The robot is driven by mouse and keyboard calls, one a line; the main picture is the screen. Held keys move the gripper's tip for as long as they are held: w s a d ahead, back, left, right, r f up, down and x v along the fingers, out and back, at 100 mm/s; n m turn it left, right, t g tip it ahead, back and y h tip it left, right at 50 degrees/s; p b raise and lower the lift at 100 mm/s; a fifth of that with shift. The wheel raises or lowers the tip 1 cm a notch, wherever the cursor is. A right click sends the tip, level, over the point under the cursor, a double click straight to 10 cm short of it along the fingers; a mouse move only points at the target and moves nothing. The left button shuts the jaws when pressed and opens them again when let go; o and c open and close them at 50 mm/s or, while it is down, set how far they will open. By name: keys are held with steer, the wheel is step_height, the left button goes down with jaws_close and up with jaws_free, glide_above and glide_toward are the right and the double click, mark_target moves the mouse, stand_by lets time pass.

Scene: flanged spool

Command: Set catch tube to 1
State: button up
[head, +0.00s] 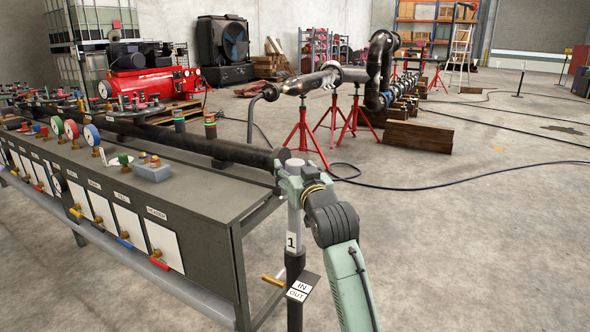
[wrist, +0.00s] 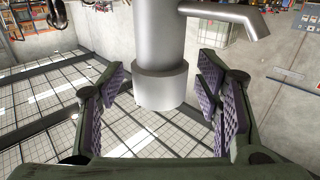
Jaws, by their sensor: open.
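In the wrist view, a grey metal tube (wrist: 160,55) with a wider collar at its lower end and a side spout (wrist: 228,12) stands between the fingers of my gripper (wrist: 162,88). The gripper is open, with purple ridged pads on both sides and gaps to the tube. In the head view, an upright grey post marked 1 (head: 291,241) stands by the bench's right end, below the end of my arm. A small IN/OUT plate (head: 301,287) is at its side. My fingers are not clear there. I cannot tell which setting the tube is at.
A dark bench (head: 160,205) with gauges, valves and labelled panels fills the left. A brass-coloured handle (head: 273,280) sticks out near the post. Red stands (head: 304,130) hold piping behind, and a black hose (head: 420,187) crosses the floor. The right floor is mostly clear.

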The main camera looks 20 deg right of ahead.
steer(key=s+a, duration=0.1)
steer(key=s, duration=1)
steer(key=shift+a, duration=0.2)
steer(key=shift+s, duration=0.1)
